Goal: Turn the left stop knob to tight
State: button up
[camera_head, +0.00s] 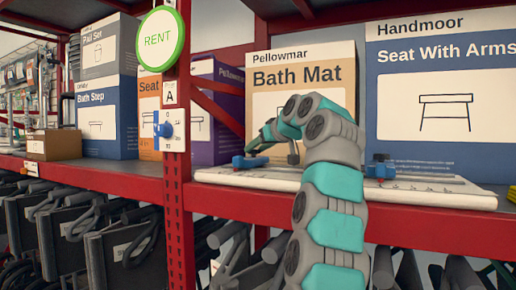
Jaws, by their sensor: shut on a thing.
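A white bath board (430,192) lies flat on the red shelf, with slots along its top. Its left stop (248,162) is a blue block near the board's left end. The right stop (381,170) is a blue block with a dark knob on top. My teal and grey arm reaches up from below and bends left over the board. My gripper (258,147) is small in view, just above the left stop, and is shut on the left stop knob. The knob itself is mostly hidden, so its setting cannot be read.
Behind the board stand a Bath Mat box (302,90) and a Seat With Arms box (442,90). A red post (178,220) at left carries a blue dial (164,130) and a round RENT sign (158,39). Dark folded frames hang below the shelf.

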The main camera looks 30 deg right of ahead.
grip_shut()
jog(key=shift+a+f, duration=0.1)
jog(key=shift+s+m+h+b, duration=0.1)
jog(key=shift+m+h+b, duration=0.4)
jog(key=shift+h+b, duration=0.1)
jog(key=shift+a+f+m+h+b, duration=0.15)
jog(key=shift+m+h+b, duration=0.2)
jog(key=shift+m+h, duration=0.2)
jog(key=shift+a+m+h+b, duration=0.2)
jog(key=shift+m+h+b, duration=0.1)
jog(key=shift+m+h, duration=0.45)
jog(key=shift+w+a+r+m+g+h+p, duration=0.15)
jog(key=shift+m+g+h, duration=0.2)
jog(key=shift+m+h, duration=0.45)
jog(key=shift+w+a+m+g+h+p, duration=0.15)
jog(key=shift+m+g+h, duration=0.15)
jog(key=shift+m+h, duration=0.45)
jog(key=shift+a+r+m+g+h+p, duration=0.15)
jog(key=shift+m+g+h, duration=0.3)
jog(key=shift+h, duration=0.5)
jog(key=shift+f, duration=0.1)
